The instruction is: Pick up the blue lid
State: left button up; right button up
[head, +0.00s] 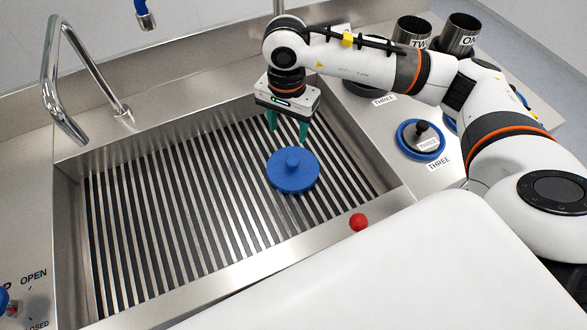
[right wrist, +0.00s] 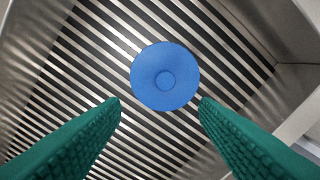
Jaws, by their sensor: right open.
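The blue lid (head: 292,173) is a round disc with a short knob on top. It lies knob up on the slatted floor of the sink (head: 200,205), right of the middle. My right gripper (head: 288,138) has green fingers pointing down, spread apart and empty. In the head view it is above and just behind the lid. In the right wrist view the lid (right wrist: 165,76) lies beyond the fingertips, centred a little above the gap between them (right wrist: 160,100), and apart from both. My left gripper is not in view.
A steel faucet (head: 62,85) stands at the back left. Right of the sink, the counter holds steel cups labelled TWO (head: 412,32) and ONE (head: 459,36), and a blue-rimmed round piece labelled THREE (head: 421,140). A red ball (head: 359,222) is at the sink's front edge. The left slats are clear.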

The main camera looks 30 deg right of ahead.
jog(key=p, duration=0.2)
send_over(293, 161)
jog(key=f, duration=0.6)
jog(key=shift+w+a, duration=0.25)
jog(key=shift+a, duration=0.1)
jog(key=f, duration=0.1)
jog(key=f+p, duration=0.1)
jog(key=f, duration=0.1)
jog(key=f+p, duration=0.1)
jog(key=shift+s+d+f, duration=0.25)
jog(key=shift+d+f, duration=0.1)
jog(key=shift+f, duration=0.55)
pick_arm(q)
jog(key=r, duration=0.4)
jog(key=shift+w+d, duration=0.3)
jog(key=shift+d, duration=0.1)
pick_arm(e)
jog(key=c, duration=1)
